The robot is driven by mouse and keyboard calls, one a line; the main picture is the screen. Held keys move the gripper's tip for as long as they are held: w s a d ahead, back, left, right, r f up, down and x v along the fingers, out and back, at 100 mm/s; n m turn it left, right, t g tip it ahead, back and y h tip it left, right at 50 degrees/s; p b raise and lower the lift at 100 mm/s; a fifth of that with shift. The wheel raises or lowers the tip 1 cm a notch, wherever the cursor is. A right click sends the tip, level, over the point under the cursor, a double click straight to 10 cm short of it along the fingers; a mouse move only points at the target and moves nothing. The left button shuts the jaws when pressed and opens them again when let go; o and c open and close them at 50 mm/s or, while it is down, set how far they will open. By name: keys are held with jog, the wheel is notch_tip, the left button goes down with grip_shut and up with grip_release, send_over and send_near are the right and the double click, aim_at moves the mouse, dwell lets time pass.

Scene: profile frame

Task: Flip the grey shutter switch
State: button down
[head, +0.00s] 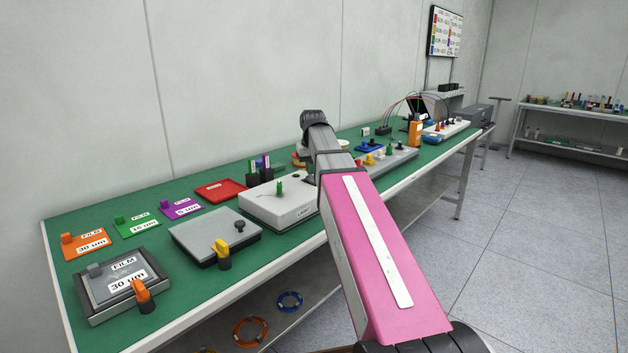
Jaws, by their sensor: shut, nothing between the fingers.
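I cannot make out a switch that is clearly the grey shutter switch. Several lever switches stand on the bench: an orange one (141,291) at the front of the dark box at the near left, a yellow one (222,250) by a flat grey box (190,239), and a green one (279,188) on a pale grey box (258,207) with a label. A small grey tab (95,270) sits on the film plate on the dark box. My pink and grey arm reaches over the bench's front edge and covers part of the pale grey box's right side. My gripper's fingers do not show.
Orange, green and purple film cards and a red tray (221,190) lie along the bench's back left. Beyond my arm are a grey panel (402,160) with coloured knobs, an orange block (415,134) and wired equipment. The green bench top (150,250) has bare gaps between boxes.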

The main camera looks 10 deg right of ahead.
jog(key=shift+f, duration=0.65)
dwell(0.4)
jog(key=shift+r, duration=3.5)
jog(key=shift+s, duration=0.1)
